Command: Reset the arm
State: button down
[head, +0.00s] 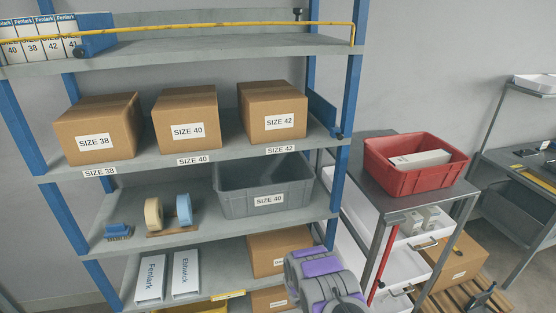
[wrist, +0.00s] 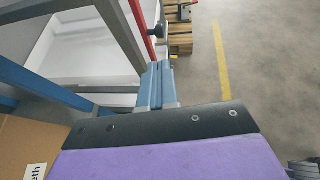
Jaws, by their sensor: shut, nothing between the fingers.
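In the head view my arm, purple and grey, shows at the bottom, in front of the lower shelves; its fingers are not visible there. In the wrist view my gripper (wrist: 157,85) is shut, its two blue fingers together with nothing between them. The fingers point toward the grey frame of the trolley, with the floor to the right. I cannot tell how far they are from the frame.
A blue-and-grey shelf rack (head: 230,146) holds boxes marked SIZE 38 (head: 97,128), SIZE 40 (head: 186,118) and SIZE 42 (head: 273,111). Below is a grey SIZE 40 bin (head: 238,203). A trolley at right carries a red bin (head: 398,179). Open floor (wrist: 275,90) lies right in the wrist view.

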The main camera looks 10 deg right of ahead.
jog(key=s+d+r+m+g, duration=0.1)
jog(key=s+r+m+g, duration=0.15)
jog(key=r, duration=0.65)
jog(key=s+d+r+m+g, duration=0.1)
jog(key=s+r+m, duration=0.25)
jog(key=r, duration=0.55)
jog(key=s+a+r+m+g+y, duration=0.2)
jog(key=s+a+r+m+g, duration=0.15)
jog(key=s+r+m, duration=0.6)
jog(key=s+a+r+m+y, duration=0.1)
jog(key=s+a+r+y, duration=0.2)
jog(key=s+a, duration=0.5)
jog(key=s+a+r+m+t+y, duration=0.1)
jog(key=s+a+r+y, duration=0.3)
jog(key=s+a, duration=0.4)
jog(key=s+a+r+m+t+y, duration=0.1)
jog(key=s+a+r+m+y, duration=0.2)
jog(key=s+a+r, duration=0.2)
jog(key=s+a, duration=0.3)
jog(key=s, duration=0.1)
jog(key=shift+s+r+b, duration=0.35)
jog(key=shift+s+b, duration=0.05)
